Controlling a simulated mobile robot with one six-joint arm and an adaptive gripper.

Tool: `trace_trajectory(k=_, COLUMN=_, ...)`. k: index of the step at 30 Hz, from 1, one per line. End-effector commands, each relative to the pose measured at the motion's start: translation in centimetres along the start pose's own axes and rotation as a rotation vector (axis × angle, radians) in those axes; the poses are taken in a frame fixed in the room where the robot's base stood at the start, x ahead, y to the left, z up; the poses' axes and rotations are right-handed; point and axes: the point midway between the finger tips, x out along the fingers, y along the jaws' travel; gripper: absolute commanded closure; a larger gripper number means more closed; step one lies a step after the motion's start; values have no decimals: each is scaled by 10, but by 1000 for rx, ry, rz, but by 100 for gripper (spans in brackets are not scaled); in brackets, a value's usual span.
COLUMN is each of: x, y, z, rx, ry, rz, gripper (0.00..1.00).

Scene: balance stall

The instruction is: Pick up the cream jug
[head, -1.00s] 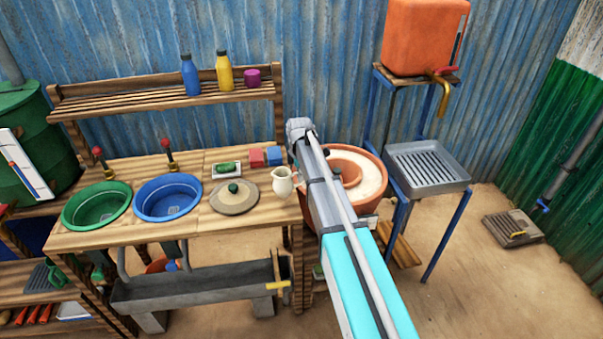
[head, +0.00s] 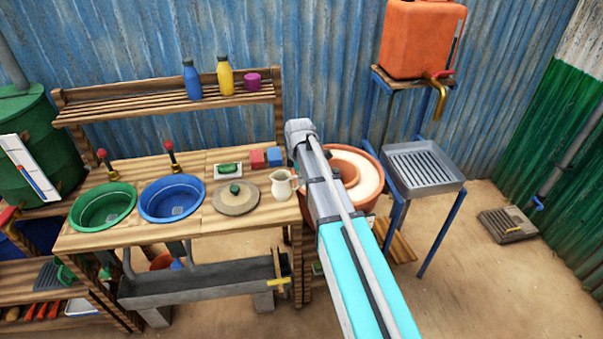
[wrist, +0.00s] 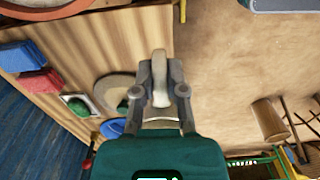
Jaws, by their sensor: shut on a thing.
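The cream jug (head: 282,185) stands upright at the right end of the wooden counter (head: 220,229) in the head view, beside my arm. In the wrist view my gripper (wrist: 160,78) has a finger on each side of a narrow cream part of the jug (wrist: 158,88), which looks like its handle. The fingers are shut on it. Most of the jug's body is hidden in the wrist view. In the head view my arm hides the gripper. I cannot tell whether the jug is clear of the counter.
A round lid (head: 236,200), a green basin (head: 103,206) and a blue basin (head: 171,199) lie left of the jug. Red (head: 257,158) and blue (head: 274,156) blocks sit behind it. A large clay pot (head: 372,165) stands right of the counter, behind my arm.

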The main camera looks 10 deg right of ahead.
Motion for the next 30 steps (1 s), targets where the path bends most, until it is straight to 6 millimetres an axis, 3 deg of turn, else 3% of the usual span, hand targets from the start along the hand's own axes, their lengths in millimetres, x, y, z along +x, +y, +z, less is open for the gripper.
trace_trajectory(k=15, x=-20, y=-42, z=-5, rx=-1, ry=0, rz=0, gripper=100)
trace_trajectory(k=30, x=-27, y=-59, z=-7, rx=0, ry=0, rz=0, gripper=100)
